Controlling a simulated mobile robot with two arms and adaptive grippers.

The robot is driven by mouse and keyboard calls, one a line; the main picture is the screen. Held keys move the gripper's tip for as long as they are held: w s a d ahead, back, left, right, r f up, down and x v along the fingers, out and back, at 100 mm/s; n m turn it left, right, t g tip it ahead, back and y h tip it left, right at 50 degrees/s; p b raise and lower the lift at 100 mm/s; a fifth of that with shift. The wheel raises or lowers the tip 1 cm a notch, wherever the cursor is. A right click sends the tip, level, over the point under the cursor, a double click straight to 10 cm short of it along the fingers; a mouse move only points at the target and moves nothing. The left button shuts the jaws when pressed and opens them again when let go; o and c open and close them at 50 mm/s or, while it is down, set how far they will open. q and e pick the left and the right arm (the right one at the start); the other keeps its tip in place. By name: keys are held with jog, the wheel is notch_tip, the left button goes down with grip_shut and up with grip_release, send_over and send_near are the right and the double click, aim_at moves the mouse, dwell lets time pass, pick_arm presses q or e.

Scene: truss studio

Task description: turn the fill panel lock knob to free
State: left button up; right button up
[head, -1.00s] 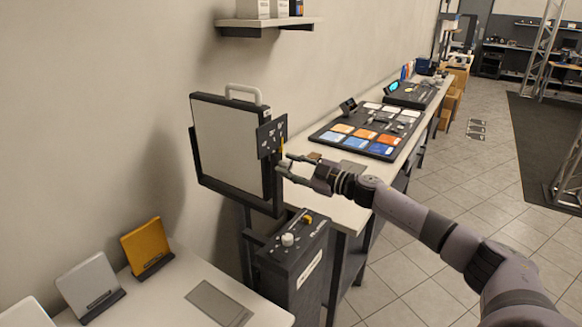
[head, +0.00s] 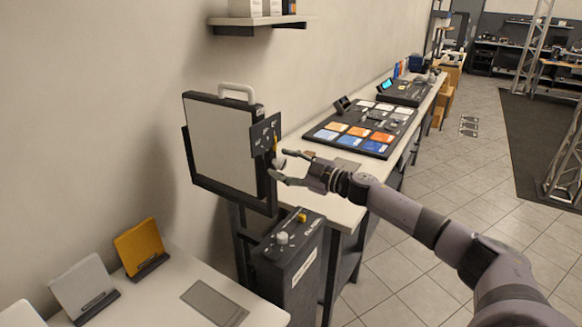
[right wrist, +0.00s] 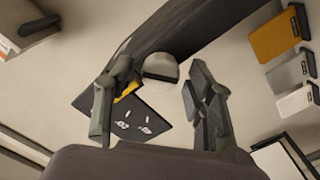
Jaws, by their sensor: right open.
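The fill panel (head: 222,140) is a pale board in a dark frame by the wall, with a dark marked plate (head: 262,137) at its right edge. A rounded pale grey knob (right wrist: 160,68) with a dark band shows in the right wrist view, beside a yellow piece (right wrist: 127,92) and the marked plate (right wrist: 137,122). My right gripper (head: 279,163) is open at the panel's right edge. In the right wrist view its fingertips stand on either side of the knob; I cannot tell whether they touch it. My left gripper is not in view.
A dark box (head: 290,265) with a white knob and a yellow part stands below the panel. A bench (head: 345,215) with a board of coloured tiles (head: 362,129) runs behind my right arm. A low table (head: 172,310) with upright tablets is front left.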

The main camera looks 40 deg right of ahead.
jog(key=v, duration=1.2)
dwell(0.5)
